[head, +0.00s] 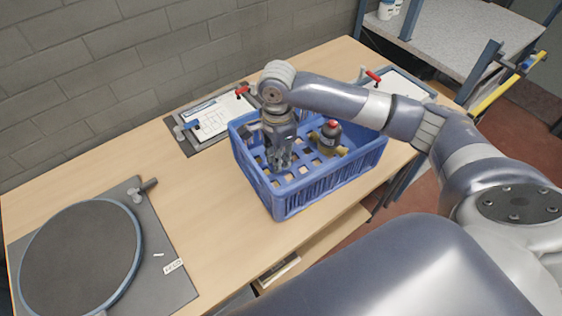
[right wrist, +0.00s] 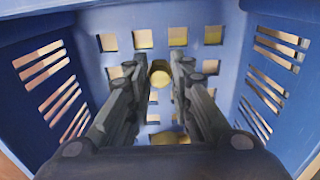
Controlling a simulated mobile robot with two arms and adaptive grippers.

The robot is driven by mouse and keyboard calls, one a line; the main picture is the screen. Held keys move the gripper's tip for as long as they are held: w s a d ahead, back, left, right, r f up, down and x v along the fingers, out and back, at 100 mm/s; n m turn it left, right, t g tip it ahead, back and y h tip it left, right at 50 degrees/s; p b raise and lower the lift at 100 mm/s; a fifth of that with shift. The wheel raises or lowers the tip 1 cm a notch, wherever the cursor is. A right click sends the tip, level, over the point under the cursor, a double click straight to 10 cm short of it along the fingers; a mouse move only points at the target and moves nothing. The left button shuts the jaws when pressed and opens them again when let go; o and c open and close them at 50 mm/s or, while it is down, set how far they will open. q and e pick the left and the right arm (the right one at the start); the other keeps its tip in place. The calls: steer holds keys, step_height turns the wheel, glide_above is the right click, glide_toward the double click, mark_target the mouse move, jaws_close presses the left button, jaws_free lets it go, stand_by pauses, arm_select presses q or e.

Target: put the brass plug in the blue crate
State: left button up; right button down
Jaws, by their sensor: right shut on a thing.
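The blue crate (head: 290,203) stands on the wooden table, with slotted walls and square holes in its floor. My right gripper (head: 281,160) reaches down inside the crate, in its left part. In the right wrist view, the brass plug (right wrist: 160,73) shows as a small round brass piece between the fingertips of the right gripper (right wrist: 159,78). The fingers are shut on it, over the crate floor. In the head view the plug is hidden by the fingers. I cannot tell whether it touches the floor. My left gripper is not in view.
A pump with a red cap and brass ends (head: 331,136) sits in the crate, right of the gripper. A clipboard (head: 212,117) with clamps lies behind the crate. A round dark turntable (head: 82,258) is at the left. Bare table (head: 190,215) lies between turntable and crate.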

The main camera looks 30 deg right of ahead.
steer(key=shift+f, duration=1.9)
steer(key=shift+f, duration=0.1)
steer(key=c, duration=1.4)
jaws_free()
steer(key=shift+r, duration=0.2)
step_height(320, 180, up, 12)
steer(key=shift+f, duration=0.1)
